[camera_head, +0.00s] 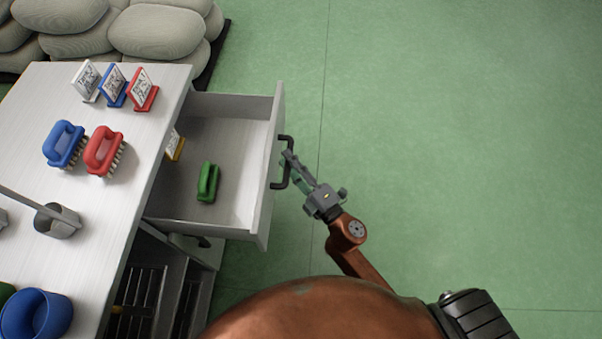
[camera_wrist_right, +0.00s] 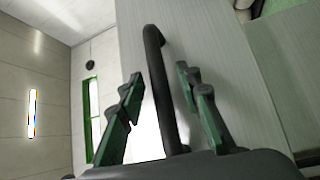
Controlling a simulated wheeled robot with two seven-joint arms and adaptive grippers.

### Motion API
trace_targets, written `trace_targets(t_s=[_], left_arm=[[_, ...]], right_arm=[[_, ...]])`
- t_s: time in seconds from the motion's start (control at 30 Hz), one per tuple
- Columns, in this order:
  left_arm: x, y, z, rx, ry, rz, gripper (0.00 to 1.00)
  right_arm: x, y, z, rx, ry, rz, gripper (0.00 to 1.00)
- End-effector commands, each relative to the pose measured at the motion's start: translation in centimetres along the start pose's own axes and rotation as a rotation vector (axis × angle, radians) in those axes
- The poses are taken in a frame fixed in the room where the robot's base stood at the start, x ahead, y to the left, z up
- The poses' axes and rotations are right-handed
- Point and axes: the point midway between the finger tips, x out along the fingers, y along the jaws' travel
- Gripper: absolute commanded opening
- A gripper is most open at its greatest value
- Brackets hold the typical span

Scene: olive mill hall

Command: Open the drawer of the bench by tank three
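The white bench (camera_head: 100,210) is at the left of the head view, and its drawer (camera_head: 262,205) stands pulled out to the right. Inside lie a green brush (camera_head: 208,182) and, near the bench side, a yellow-edged card (camera_head: 175,145) partly hidden by the bench top. The black bar handle (camera_head: 278,186) is on the drawer front. My right gripper (camera_head: 288,157) is at this handle. In the right wrist view the handle (camera_wrist_right: 158,75) runs between the two green-padded fingers, with a visible gap on either side; the gripper is open around it. My left gripper is out of view.
Stacked sacks (camera_head: 155,32) lie behind the bench. The green floor (camera_head: 450,130) to the right is clear.

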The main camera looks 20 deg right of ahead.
Motion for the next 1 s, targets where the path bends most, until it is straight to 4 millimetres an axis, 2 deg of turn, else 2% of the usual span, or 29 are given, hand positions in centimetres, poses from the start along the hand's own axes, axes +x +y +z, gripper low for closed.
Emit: trace_targets(t_s=[0.4,0.6,0.8,1.0], left_arm=[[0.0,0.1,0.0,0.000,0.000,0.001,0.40],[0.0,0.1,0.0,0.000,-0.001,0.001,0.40],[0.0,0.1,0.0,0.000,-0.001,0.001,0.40],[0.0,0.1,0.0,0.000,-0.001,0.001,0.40]], right_arm=[[-7.5,-0.1,0.1,0.003,-0.006,-0.004,0.32],[-10.2,-0.1,0.1,0.000,-0.004,-0.002,0.32],[-11.2,0.0,0.1,0.000,-0.003,-0.001,0.32],[-11.3,0.0,0.1,-0.001,-0.002,-0.001,0.32]])
